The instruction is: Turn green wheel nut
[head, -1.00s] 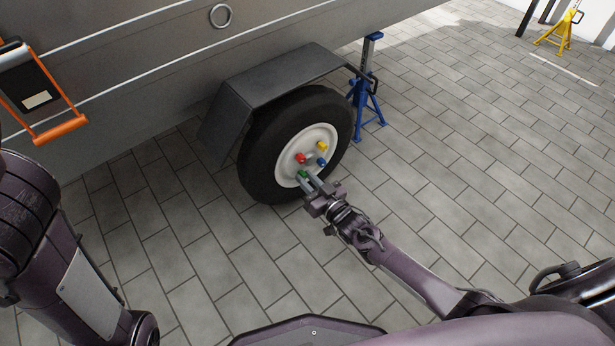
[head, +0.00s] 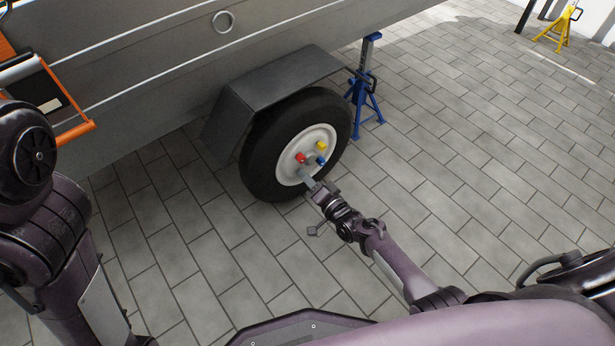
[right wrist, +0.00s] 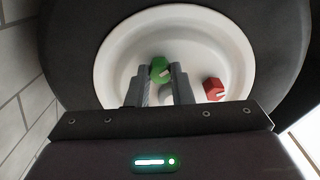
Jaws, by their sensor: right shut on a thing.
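The green wheel nut (right wrist: 160,70) shows between the fingertips of my right gripper (right wrist: 162,78) in the right wrist view. The gripper is shut on it. In the head view my right gripper (head: 305,176) reaches the lower part of the white wheel rim (head: 318,133), and its fingers hide the green nut. A red nut (head: 300,157), a yellow nut (head: 321,146) and a blue nut (head: 321,160) sit on the same rim. The red nut also shows right of the fingers in the right wrist view (right wrist: 213,89). My left gripper is out of view.
A black tire (head: 262,155) surrounds the rim under a grey fender (head: 275,85) on a grey trailer side (head: 150,70). A blue jack stand (head: 366,95) stands right of the wheel. An orange handle (head: 76,133) is at left. The paved floor (head: 480,170) at right is clear.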

